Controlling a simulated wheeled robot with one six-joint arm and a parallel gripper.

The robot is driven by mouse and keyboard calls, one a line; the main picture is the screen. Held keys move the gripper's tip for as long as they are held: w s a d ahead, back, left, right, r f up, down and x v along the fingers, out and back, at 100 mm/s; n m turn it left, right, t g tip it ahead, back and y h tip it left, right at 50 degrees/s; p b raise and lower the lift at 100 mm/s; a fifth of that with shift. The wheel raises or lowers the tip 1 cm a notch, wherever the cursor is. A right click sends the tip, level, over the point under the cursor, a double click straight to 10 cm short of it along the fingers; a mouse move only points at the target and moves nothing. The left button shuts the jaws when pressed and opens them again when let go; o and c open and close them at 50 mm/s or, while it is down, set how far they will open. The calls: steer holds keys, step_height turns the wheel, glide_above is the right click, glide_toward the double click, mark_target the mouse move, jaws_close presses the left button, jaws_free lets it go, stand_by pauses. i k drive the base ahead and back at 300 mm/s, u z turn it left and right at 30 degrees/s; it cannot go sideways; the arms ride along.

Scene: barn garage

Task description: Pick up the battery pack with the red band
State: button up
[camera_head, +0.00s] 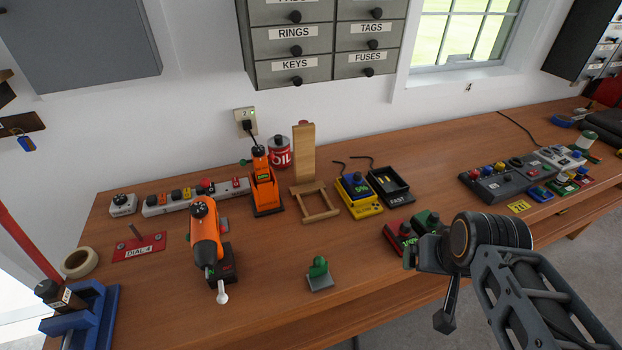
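I cannot make out for sure which battery pack carries a red band. An orange drill (205,236) stands on the workbench with a dark battery base (222,266) that shows a little red. A blue-topped pack (355,184) sits in a yellow charger (365,207). A dark green, rounded thing (426,221) is on or beside a red unit (398,236), partly behind my gripper. My gripper (428,288) is at the right of centre, above the bench's front part. Nothing shows held in it, but its finger gap is not clear.
A black tray-like charger (392,186), a wooden stand (304,172) and another orange tool (264,190) stand behind. A green-handled block (319,272) is near the front. A grey control panel (505,179) is at right. Bare bench (270,255) lies between the drill and the block.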

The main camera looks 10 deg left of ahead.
mark_target(398, 232)
steer(key=u, duration=1.55)
steer(key=k, duration=0.8)
steer(key=z, duration=0.75)
steer(key=i, duration=0.55)
